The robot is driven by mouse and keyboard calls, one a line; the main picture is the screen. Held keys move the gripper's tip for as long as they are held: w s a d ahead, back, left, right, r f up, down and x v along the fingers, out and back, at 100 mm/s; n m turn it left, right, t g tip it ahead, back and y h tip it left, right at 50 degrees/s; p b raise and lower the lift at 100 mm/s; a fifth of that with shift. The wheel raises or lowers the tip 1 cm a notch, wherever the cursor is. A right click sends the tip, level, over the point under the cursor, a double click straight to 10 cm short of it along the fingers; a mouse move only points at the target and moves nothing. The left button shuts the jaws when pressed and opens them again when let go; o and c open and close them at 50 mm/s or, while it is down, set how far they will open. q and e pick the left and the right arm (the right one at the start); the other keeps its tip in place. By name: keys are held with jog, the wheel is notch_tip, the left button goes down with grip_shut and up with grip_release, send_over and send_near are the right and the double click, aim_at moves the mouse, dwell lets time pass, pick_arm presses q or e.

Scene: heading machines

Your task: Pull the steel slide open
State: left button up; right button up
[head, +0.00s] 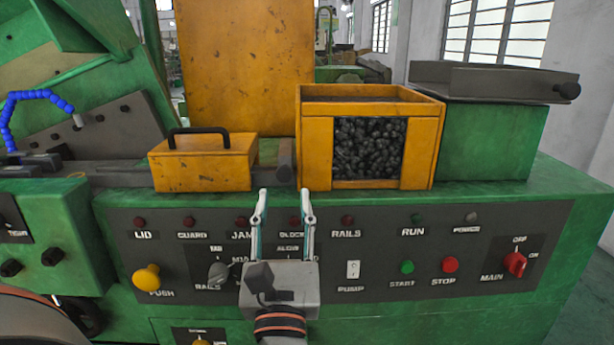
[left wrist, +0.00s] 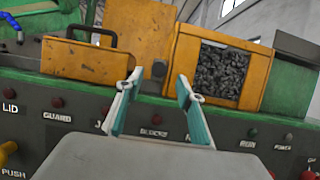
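A flat grey steel slide (head: 490,80) with a dark round knob (head: 567,90) at its right end lies on a green block at the back right. It appears shut, but I cannot tell for sure. A dark steel bar end (head: 285,160) also sits between the yellow handled box and the yellow bin; it shows in the left wrist view (left wrist: 157,72). My left gripper (head: 285,195) is open and empty in front of the panel, just below that bar end and far left of the knob. Its fingers (left wrist: 158,84) point at the machine. My right gripper is out of view.
A yellow box with a black handle (head: 205,165) stands left of the bar end. The panel (head: 385,245) carries a yellow push knob (head: 147,278) and a red main switch (head: 515,263).

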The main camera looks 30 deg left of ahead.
aim_at(284, 176)
pick_arm(q)
jog(key=b+x, duration=0.1)
jog(key=x, duration=0.1)
jog(key=b+x, duration=0.1)
jog(key=x, duration=0.1)
jog(key=shift+w+a+f, duration=0.15)
jog(key=shift+w+a, duration=0.1)
jog(key=shift+x, duration=1.1)
jog(key=shift+w+a+r, duration=0.25)
jog(key=shift+w+r, duration=0.05)
jog(key=shift+r, duration=0.1)
grip_shut()
